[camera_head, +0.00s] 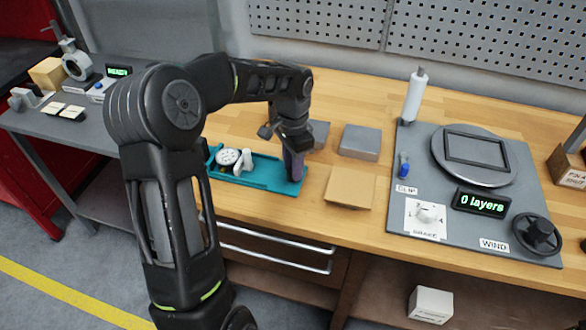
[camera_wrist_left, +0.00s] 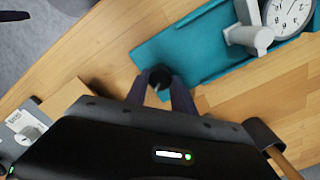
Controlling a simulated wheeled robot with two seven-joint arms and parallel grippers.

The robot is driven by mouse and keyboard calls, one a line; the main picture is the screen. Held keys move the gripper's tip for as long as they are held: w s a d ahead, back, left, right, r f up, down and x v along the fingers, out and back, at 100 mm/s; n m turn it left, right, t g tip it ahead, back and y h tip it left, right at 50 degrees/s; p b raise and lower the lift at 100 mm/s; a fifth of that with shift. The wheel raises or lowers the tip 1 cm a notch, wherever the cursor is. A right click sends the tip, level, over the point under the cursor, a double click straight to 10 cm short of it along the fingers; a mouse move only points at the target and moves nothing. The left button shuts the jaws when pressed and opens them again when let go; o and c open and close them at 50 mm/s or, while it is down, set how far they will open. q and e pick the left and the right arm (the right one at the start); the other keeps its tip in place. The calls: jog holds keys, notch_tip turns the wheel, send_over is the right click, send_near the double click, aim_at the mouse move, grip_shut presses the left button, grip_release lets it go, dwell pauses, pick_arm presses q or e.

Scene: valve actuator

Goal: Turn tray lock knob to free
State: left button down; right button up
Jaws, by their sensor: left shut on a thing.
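The teal tray (camera_head: 262,181) lies on the wooden bench, with a white-faced dial gauge (camera_head: 228,156) and a pale clamp-like part (camera_head: 244,160) on it. My left gripper (camera_head: 293,176) points down at the tray's right end. In the left wrist view its fingers (camera_wrist_left: 160,90) are shut on a small dark round knob (camera_wrist_left: 160,77) at the corner of the tray (camera_wrist_left: 190,48). The gauge (camera_wrist_left: 288,14) also shows there. The fingers hide most of the knob, and I cannot read its turn position. My right gripper is not in view.
A grey block (camera_head: 360,142) and a flat tan box (camera_head: 351,187) stand right of the tray. Farther right is a grey winding station (camera_head: 475,225) with a turntable, a brake dial and a "0 layers" display (camera_head: 481,202). Drawer handles (camera_head: 275,247) run below the bench edge.

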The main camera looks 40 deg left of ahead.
pick_arm(q)
jog(key=n+b, duration=0.1)
jog(key=n, duration=0.4)
jog(key=shift+n+b, duration=0.3)
jog(key=n, duration=0.5)
jog(key=shift+n+b, duration=0.3)
jog(key=shift+b, duration=0.1)
jog(key=c, duration=1.1)
grip_release()
jog(key=shift+o, duration=0.2)
notch_tip(320, 180, up, 8)
jog(key=shift+f, duration=0.1)
